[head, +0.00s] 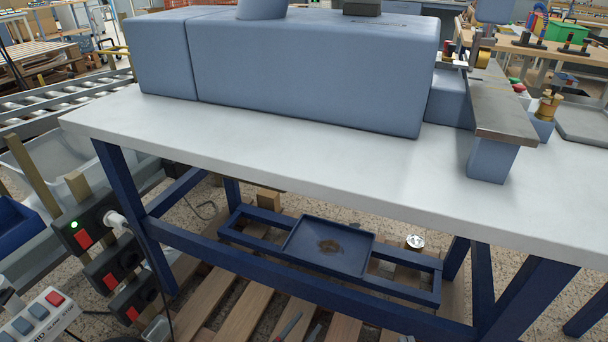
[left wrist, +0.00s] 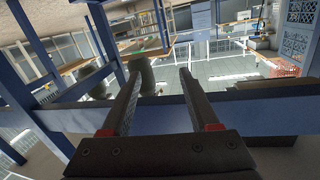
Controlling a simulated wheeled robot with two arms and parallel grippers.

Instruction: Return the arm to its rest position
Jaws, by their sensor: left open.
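My left gripper (left wrist: 160,76) shows in the left wrist view with its two dark fingers apart and nothing between them. A blue beam (left wrist: 265,110) of a frame runs across behind the fingers. I cannot tell whether the fingers touch it. In the head view I cannot make out either gripper clearly. The workbench (head: 300,160) with a pale top on blue legs fills the middle of the head view. A large grey-blue machine (head: 310,75) stands on it. My right gripper does not show.
Switch boxes (head: 85,230) with a plugged cable are by the bench's left leg. A button box (head: 40,318) is at bottom left. A dark tray (head: 305,262) sits on the lower frame. A roller conveyor (head: 60,108) lies left. The bench's front strip is clear.

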